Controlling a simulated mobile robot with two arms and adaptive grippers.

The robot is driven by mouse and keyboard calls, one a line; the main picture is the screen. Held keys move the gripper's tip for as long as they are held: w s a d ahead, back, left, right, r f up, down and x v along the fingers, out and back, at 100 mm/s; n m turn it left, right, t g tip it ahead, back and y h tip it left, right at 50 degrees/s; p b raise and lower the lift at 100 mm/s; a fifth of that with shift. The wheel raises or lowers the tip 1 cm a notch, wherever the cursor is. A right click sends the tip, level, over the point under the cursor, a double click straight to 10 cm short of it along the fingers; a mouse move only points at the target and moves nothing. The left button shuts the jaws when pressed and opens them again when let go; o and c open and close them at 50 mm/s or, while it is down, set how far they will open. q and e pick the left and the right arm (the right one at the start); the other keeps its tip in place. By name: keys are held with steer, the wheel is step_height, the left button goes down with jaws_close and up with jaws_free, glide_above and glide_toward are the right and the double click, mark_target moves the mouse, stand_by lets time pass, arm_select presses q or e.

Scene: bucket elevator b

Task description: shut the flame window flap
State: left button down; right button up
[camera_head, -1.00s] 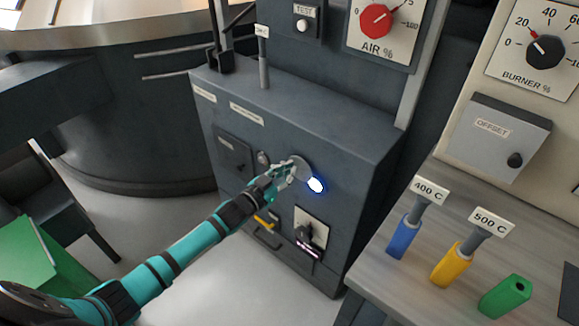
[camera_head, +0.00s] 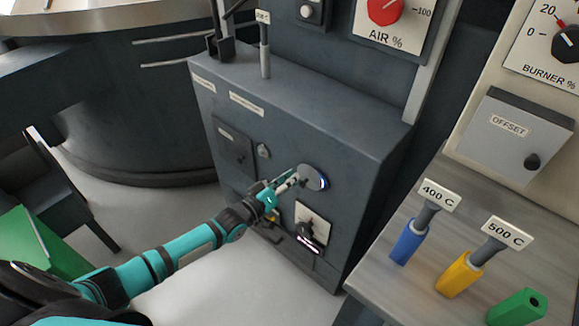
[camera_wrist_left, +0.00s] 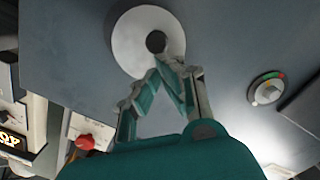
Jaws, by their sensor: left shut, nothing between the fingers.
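The flame window flap (camera_head: 313,176) is a round grey disc on the front of the dark cabinet. Only a thin bluish-white glint shows at its right edge; the window behind it is otherwise hidden. In the left wrist view the flap (camera_wrist_left: 127,42) is a pale disc with a dark round knob (camera_wrist_left: 156,42) in its middle. My left gripper (camera_head: 296,179) is shut and empty, with its fingertips at the flap's left side. In the left wrist view its fingertips (camera_wrist_left: 166,66) are just below the knob; I cannot tell whether they touch. My right gripper is not in view.
The cabinet (camera_head: 300,115) also carries a switch plate (camera_head: 312,228) below the flap and a dark hatch (camera_head: 234,147) to its left. A bench (camera_head: 375,265) with blue, yellow and green handled tools stands at right.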

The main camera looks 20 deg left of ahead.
arm_select(q)
steer(key=shift+s+d+f+n+b, duration=0.15)
steer(key=shift+d+f+n+b, duration=0.25)
steer(key=shift+n, duration=0.6)
steer(key=shift+s+d+f, duration=0.1)
steer(key=shift+d+f, duration=0.1)
steer(key=shift+d, duration=0.05)
